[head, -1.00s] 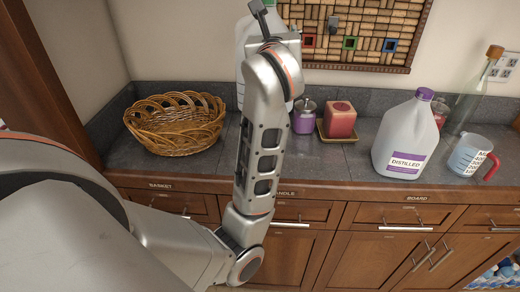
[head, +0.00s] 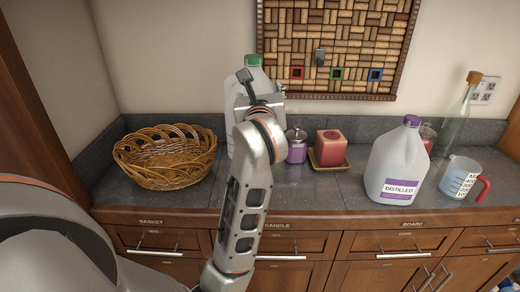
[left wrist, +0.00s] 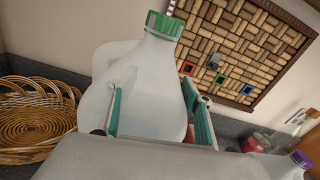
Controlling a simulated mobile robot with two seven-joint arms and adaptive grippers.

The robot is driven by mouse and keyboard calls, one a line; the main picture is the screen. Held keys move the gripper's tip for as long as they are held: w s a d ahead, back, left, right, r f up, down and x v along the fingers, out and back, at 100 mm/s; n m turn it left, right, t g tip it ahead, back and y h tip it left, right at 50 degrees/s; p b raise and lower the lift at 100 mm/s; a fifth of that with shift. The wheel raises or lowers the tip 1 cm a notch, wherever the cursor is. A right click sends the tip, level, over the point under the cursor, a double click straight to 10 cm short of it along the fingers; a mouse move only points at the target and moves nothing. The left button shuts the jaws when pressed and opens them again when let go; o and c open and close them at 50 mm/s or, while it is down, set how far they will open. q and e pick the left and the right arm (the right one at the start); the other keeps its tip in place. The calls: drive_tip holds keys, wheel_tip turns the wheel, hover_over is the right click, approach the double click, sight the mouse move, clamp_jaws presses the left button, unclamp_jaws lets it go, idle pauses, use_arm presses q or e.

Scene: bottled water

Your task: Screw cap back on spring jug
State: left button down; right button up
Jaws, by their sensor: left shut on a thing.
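A translucent white jug (head: 236,98) with a green cap (head: 253,61) stands upright at the back of the counter, partly hidden by my left arm. In the left wrist view the jug (left wrist: 145,85) is large, with the green cap (left wrist: 165,24) seated on its neck. My left gripper (left wrist: 150,83) has its teal-padded fingers on either side of the jug's body, below the cap, and is shut on it. Where the pads touch is partly hidden. My right gripper is in no view.
A wicker basket (head: 165,158) is left of the jug. To its right are a purple jar (head: 296,148), a red candle (head: 331,145), a purple-capped jug labelled DISTILLED (head: 397,162), a measuring cup (head: 460,180) and a corked bottle (head: 457,118). A cork board (head: 335,50) hangs behind.

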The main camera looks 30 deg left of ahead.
use_arm(q)
wheel_tip(320, 180, down, 9)
drive_tip(key=shift+r+b, duration=0.1)
drive_tip(key=shift+b, duration=0.3)
drive_tip(key=shift+f, duration=0.6)
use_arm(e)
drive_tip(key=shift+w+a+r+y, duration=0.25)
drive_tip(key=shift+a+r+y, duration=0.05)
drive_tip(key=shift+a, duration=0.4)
use_arm(q)
drive_tip(key=shift+f, duration=0.1)
wheel_tip(320, 180, down, 3)
drive_tip(key=shift+f, duration=0.15)
drive_tip(key=shift+f+b, duration=0.3)
drive_tip(key=shift+f, duration=0.05)
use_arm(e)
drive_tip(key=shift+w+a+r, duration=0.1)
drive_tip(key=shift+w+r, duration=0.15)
use_arm(q)
drive_tip(key=shift+f, duration=0.15)
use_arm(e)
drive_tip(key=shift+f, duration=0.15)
use_arm(q)
drive_tip(key=c, duration=1.1)
unclamp_jaws()
drive_tip(key=shift+f, duration=0.15)
drive_tip(key=shift+o, duration=0.7)
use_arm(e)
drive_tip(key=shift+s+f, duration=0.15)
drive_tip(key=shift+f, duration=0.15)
